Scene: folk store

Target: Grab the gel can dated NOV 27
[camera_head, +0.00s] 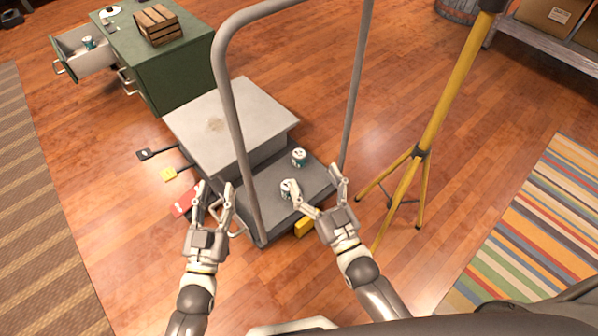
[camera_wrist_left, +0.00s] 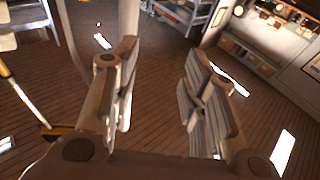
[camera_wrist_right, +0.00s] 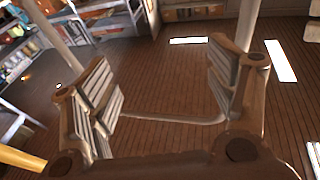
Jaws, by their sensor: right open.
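Two small white and teal cans stand on the dark platform of a cart: one farther back (camera_head: 299,157) and one nearer (camera_head: 286,191). A third similar can (camera_head: 88,43) is in the open drawer at the top left. The dates on the cans are too small to read. My right gripper (camera_head: 315,180) is open and empty above the cart, its left finger partly covering the nearer can. My left gripper (camera_head: 214,188) is open and empty left of the cart handle. Both wrist views show spread fingers with nothing between them, and no can.
The cart's grey tube handle (camera_head: 238,130) rises between my arms. A grey box (camera_head: 225,115) sits on the cart. A yellow tripod (camera_head: 432,120) stands right. A green cabinet (camera_head: 170,75) bears a wooden crate (camera_head: 158,26). Small tagged items lie left of the cart.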

